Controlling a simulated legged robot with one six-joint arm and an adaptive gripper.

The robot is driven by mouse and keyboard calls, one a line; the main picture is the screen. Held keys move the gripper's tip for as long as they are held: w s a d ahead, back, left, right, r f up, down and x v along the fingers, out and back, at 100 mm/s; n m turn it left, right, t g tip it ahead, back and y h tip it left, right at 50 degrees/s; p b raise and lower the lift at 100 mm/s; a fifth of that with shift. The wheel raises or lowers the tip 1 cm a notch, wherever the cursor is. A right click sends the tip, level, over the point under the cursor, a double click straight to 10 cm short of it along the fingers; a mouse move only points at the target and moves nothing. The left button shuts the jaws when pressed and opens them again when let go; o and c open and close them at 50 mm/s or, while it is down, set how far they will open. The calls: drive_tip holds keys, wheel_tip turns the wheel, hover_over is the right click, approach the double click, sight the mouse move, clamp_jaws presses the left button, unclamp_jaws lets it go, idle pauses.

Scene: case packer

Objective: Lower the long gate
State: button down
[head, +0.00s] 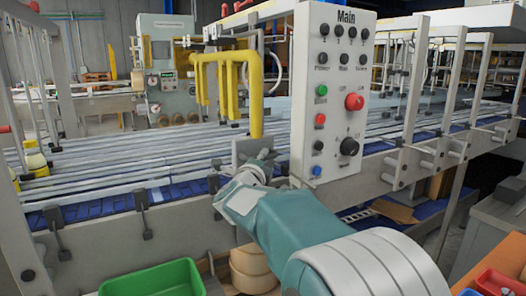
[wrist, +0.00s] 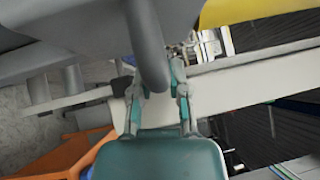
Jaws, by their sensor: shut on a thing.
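A yellow gate-like frame (head: 257,95) of thick bars stands over the conveyor, left of the control panel; several short bars hang from its top rail. I cannot tell for sure that it is the long gate. My gripper (head: 262,163) is at the foot of its upright, by a grey plate (head: 243,150). In the wrist view, my gripper (wrist: 159,88) has one finger on each side of a rounded grey bar (wrist: 147,45) and is shut on it. A yellow part (wrist: 245,10) shows at the top right there. The bar's far end is hidden.
The white control panel (head: 334,85) labelled "Main", with buttons and a red knob, stands close right of my gripper. The conveyor's grey side rail (head: 110,230) runs beneath. A green bin (head: 150,280) is low at left, and a red bin (head: 497,283) is at right.

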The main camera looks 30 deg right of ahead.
wheel_tip(320, 180, down, 17)
drive_tip(key=shift+f, duration=0.2)
drive_tip(key=shift+f, duration=0.1)
drive_tip(key=c, duration=0.6)
unclamp_jaws()
drive_tip(key=shift+f, duration=0.1)
drive_tip(key=shift+r, duration=0.2)
drive_tip(key=v, duration=1.2)
drive_tip(key=shift+f, duration=0.15)
